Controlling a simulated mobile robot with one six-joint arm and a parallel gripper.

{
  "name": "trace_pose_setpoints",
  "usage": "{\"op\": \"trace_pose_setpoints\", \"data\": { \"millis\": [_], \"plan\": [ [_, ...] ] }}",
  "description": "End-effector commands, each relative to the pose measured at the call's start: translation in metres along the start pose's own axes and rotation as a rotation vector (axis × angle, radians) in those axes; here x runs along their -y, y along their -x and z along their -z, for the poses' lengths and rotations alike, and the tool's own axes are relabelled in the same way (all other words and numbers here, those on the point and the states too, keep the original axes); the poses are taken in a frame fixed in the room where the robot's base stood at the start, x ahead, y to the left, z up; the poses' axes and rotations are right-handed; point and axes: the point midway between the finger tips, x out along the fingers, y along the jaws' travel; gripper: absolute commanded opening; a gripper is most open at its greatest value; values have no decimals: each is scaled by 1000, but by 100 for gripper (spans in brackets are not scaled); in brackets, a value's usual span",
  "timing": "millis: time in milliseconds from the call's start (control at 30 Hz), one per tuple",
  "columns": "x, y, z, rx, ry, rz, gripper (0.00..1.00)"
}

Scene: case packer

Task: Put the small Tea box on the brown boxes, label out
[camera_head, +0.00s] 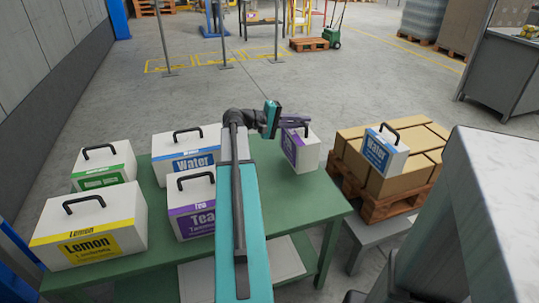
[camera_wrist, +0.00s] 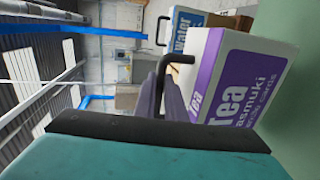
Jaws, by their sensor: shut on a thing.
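The small Tea box (camera_head: 306,152), white with a purple label, is at the right end of the green table (camera_head: 300,205). My gripper (camera_head: 290,121) is shut on its black handle. The brown boxes (camera_head: 405,182) sit stacked on a wooden pallet (camera_head: 375,207) to the right. A small Water box (camera_head: 388,152) stands on them, label facing front.
A larger Tea box (camera_head: 192,207), a Water box (camera_head: 180,160), a Lemon box (camera_head: 90,232) and a green-labelled box (camera_head: 103,165) stand on the table's left half. A grey machine (camera_head: 490,210) is at the lower right. Brown box tops right of the small Water box are clear.

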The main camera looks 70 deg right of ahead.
Motion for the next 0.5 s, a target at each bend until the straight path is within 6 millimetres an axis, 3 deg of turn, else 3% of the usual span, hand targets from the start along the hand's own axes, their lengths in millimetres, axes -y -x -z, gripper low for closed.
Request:
{"op": "trace_pose_setpoints", "data": {
  "millis": [500],
  "plan": [
    [0,4,10,-2,0,-2,0]
  ]
}}
